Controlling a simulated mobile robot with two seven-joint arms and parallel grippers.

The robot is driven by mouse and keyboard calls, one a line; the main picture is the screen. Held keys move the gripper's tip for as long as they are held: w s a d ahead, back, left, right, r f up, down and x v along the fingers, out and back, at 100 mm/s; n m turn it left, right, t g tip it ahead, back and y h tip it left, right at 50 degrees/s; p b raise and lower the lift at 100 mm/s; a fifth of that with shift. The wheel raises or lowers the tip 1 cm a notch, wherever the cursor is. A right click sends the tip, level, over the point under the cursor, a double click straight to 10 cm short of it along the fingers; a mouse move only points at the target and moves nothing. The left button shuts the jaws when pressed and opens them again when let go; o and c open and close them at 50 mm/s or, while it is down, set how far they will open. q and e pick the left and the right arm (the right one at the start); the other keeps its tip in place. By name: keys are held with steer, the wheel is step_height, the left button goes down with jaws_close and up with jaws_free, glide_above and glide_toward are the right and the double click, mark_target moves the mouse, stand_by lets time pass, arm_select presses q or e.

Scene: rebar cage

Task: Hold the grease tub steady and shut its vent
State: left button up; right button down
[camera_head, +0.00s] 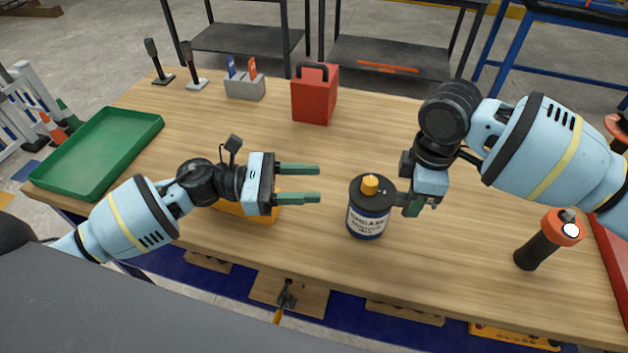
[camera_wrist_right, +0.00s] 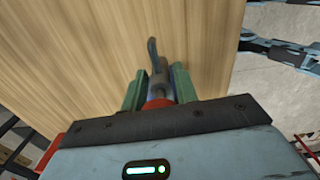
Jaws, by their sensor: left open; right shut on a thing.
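The grease tub (camera_head: 368,219), dark with a white label, stands upright on the bench. Its yellow vent knob (camera_head: 370,184) is on top; I cannot tell the vent's exact setting. My right gripper (camera_head: 411,204) is shut at the tub's right side, on a dark stub (camera_head: 399,199) that appears to be part of the tub. In the right wrist view, a narrow grey and red thing (camera_wrist_right: 158,100) shows between my right fingers (camera_wrist_right: 155,88), and the tub's body cannot be made out. My left gripper (camera_head: 318,184) is open and empty, left of the tub and apart from it.
A yellow-orange object (camera_head: 262,213) lies partly hidden beneath my left gripper. A red box (camera_head: 315,100) stands behind, a green tray (camera_head: 90,155) at left, and a black-and-orange cylinder (camera_head: 535,247) at right. The bench before the tub is clear.

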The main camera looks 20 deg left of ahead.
steer(key=c, duration=1)
jaws_free()
step_height(320, 180, up, 12)
